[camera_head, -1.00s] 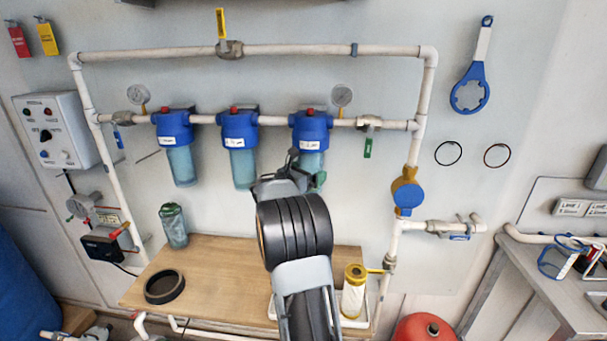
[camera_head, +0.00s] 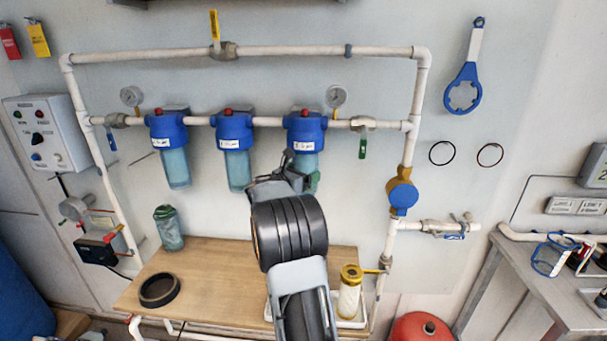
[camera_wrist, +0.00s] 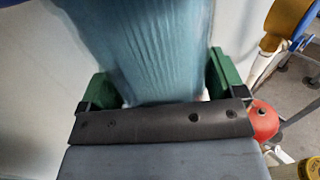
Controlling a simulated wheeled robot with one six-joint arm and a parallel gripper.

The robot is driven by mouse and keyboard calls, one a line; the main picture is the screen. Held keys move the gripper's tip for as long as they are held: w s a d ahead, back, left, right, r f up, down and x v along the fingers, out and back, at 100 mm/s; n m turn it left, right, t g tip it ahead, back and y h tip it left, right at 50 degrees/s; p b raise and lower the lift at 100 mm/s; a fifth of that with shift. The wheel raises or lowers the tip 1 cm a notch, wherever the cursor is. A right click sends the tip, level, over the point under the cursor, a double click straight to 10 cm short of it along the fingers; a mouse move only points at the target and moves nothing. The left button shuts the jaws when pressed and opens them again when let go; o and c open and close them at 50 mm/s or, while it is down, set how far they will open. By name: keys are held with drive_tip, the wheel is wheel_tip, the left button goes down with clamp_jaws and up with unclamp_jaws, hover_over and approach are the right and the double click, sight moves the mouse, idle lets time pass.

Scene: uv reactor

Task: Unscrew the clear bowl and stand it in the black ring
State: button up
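Three blue filter heads hang in a row on the white pipe, each with a clear, blue-tinted bowl below it. My gripper (camera_head: 302,182) is at the lower part of the right-hand clear bowl (camera_head: 305,163), which is still under its blue head (camera_head: 305,127). In the wrist view the clear bowl (camera_wrist: 150,45) stands between my green fingers, which appear to touch it on both sides. My wrist hides part of it in the head view. The black ring (camera_head: 177,295) lies flat and empty on the left part of the wooden bench.
On the wooden bench (camera_head: 225,270), a greenish canister (camera_head: 168,228) stands behind the ring, and a yellow-capped cartridge (camera_head: 350,292) stands in a white tray at right. A blue wrench (camera_head: 464,90) hangs on the wall. The bench middle is clear left of my arm.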

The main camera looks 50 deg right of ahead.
drive_tip(key=c, duration=0.7)
drive_tip(key=o, duration=0.9)
drive_tip(key=shift+o, duration=0.2)
drive_tip(key=shift+a, duration=0.1)
drive_tip(key=a+b, duration=0.2)
drive_tip(key=a, duration=1.1)
drive_tip(key=shift+s+a+b, duration=0.3)
drive_tip(key=shift+s+b, duration=0.05)
drive_tip(key=shift+b, duration=0.05)
